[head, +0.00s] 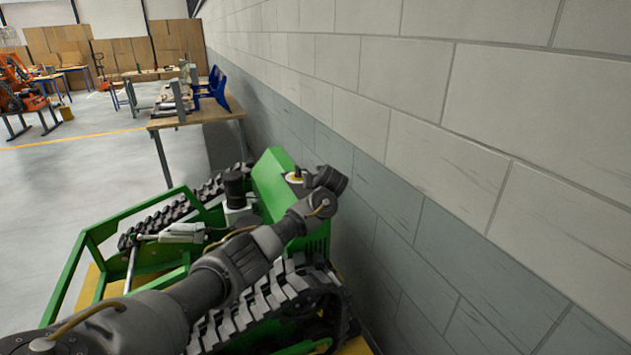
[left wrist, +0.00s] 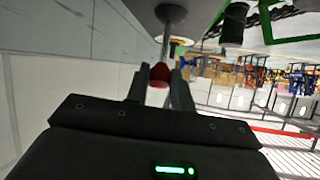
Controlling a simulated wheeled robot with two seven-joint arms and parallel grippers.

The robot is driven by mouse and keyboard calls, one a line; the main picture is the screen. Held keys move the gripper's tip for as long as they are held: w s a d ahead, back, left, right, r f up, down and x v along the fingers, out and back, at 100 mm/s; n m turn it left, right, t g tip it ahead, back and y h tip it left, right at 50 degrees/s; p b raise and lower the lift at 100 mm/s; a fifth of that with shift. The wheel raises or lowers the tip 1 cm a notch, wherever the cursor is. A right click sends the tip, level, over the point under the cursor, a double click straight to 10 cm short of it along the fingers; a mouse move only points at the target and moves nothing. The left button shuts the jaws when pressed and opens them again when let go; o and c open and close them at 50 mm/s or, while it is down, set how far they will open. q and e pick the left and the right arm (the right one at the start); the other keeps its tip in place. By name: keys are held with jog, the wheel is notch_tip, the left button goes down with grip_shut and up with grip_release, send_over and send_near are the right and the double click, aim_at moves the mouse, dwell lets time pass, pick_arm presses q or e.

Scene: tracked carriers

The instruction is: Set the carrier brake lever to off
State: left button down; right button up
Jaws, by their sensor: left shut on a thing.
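The green tracked carrier (head: 268,188) stands beside the block wall. In the left wrist view the brake lever (left wrist: 167,42) is a thin metal rod with a red knob (left wrist: 159,76), rising from a round grey base. My left gripper (left wrist: 158,70) has a finger on each side of the red knob and is shut on it. In the head view my left arm reaches across the carrier to its green housing; the hand end shows dark there, and its fingers and the lever are hidden. The lever's off mark cannot be read. My right gripper is not in view.
The block wall (head: 420,110) runs close along the right side. A wooden workbench (head: 215,108) with blue items stands beyond the carrier. Orange equipment (head: 15,85) is at the far left. Open grey floor (head: 80,175) lies left of the carrier.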

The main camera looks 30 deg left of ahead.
pick_arm(q)
jog(key=shift+s+d, duration=0.1)
jog(key=shift+d, duration=0.05)
jog(key=shift+s+d+f, duration=0.1)
jog(key=shift+d+f, duration=0.1)
jog(key=shift+f, duration=0.15)
jog(key=shift+s+d+f, duration=0.2)
jog(key=shift+d, duration=0.05)
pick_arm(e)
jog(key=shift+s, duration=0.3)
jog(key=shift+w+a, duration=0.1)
pick_arm(q)
jog(key=c, duration=1.2)
grip_release()
jog(key=shift+w, duration=0.1)
jog(key=shift+r, duration=0.1)
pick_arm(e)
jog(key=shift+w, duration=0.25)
pick_arm(q)
jog(key=shift+a, duration=0.1)
jog(key=shift+r, duration=0.1)
